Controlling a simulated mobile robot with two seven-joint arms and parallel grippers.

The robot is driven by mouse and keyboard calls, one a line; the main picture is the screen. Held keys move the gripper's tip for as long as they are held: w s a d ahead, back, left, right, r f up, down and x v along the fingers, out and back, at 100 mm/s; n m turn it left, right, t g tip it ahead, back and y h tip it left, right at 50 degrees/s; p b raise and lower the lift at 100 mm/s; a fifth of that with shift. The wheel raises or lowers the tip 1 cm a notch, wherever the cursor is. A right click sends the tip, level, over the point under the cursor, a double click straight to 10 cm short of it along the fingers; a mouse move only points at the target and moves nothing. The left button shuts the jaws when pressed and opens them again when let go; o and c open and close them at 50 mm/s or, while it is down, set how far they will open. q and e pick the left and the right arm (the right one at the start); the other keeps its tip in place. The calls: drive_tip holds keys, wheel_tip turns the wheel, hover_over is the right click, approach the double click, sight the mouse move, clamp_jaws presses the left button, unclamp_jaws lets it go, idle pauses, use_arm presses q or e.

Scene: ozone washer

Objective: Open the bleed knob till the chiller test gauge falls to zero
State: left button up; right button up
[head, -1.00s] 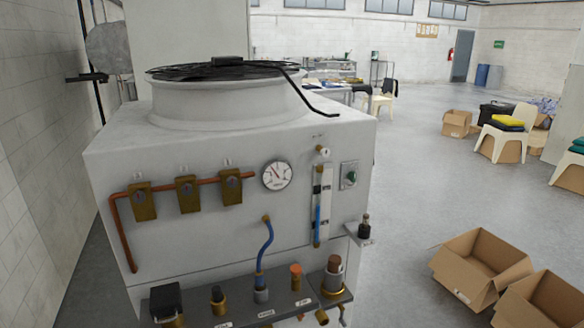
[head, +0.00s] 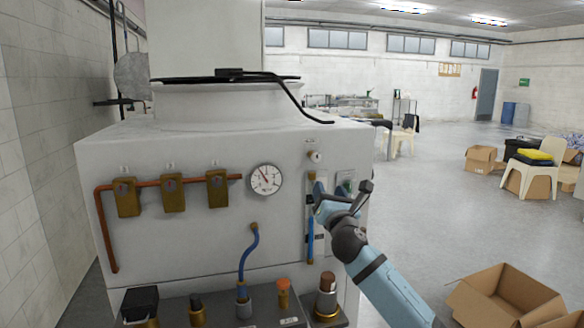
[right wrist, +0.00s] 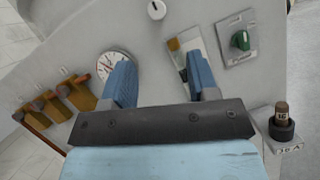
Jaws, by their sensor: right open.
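The round white test gauge (head: 266,179) is on the chiller's front panel; its needle points to the upper left and its numbers are too small to read. It also shows in the right wrist view (right wrist: 114,66), partly hidden by a finger. A small round pale knob (head: 315,156), apparently the bleed knob, sits right of the gauge above a sight tube. It also shows at the top of the right wrist view (right wrist: 156,10). My right gripper (head: 341,190) is open and empty, in front of the panel just below and right of this knob, apart from it. My left gripper is out of view.
A green switch (head: 345,184) is partly behind my right gripper. Brass valves on a copper pipe (head: 172,192) are left of the gauge. A blue hose (head: 248,250) and a shelf of fittings (head: 265,310) are below. A cardboard box (head: 510,295) stands on the floor at right.

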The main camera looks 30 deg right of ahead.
sight(317, 159)
drive_tip(key=x, duration=1.4)
drive_tip(key=shift+r, duration=0.35)
drive_tip(key=c, duration=0.9)
